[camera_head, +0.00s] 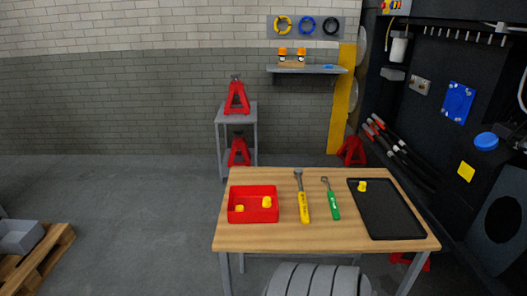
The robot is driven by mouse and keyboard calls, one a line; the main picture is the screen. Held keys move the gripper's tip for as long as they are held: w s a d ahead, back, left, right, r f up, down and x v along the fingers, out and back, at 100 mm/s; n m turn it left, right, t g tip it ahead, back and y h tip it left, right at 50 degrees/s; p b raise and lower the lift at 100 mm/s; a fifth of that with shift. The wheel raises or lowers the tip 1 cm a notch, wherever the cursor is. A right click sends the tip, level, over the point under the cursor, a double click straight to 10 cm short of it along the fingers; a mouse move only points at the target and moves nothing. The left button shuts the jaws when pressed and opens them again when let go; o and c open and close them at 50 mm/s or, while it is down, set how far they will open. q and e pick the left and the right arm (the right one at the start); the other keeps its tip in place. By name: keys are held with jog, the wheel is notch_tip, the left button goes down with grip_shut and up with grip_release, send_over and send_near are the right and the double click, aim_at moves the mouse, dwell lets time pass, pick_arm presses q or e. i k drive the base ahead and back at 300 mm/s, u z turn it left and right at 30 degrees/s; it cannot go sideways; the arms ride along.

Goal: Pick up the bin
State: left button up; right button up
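A red bin (253,219) stands on the left part of the wooden table (285,239). It is open at the top, and two small yellow pieces (266,202) lie inside it. A grey bin (18,237) also shows at the far left edge, on a wooden pallet, partly cut off by the frame. Neither of my grippers is in the head view.
A yellow-handled tool (304,207) and a green-handled wrench (333,205) lie right of the red bin. A black tray (386,222) with a yellow piece lies at the table's right. Red jack stands (236,99) stand behind. The floor left of the table is clear.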

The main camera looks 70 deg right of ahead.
aim_at(251, 197)
jog(key=z, duration=0.75)
jog(key=i, duration=0.65)
jog(key=z, duration=0.8)
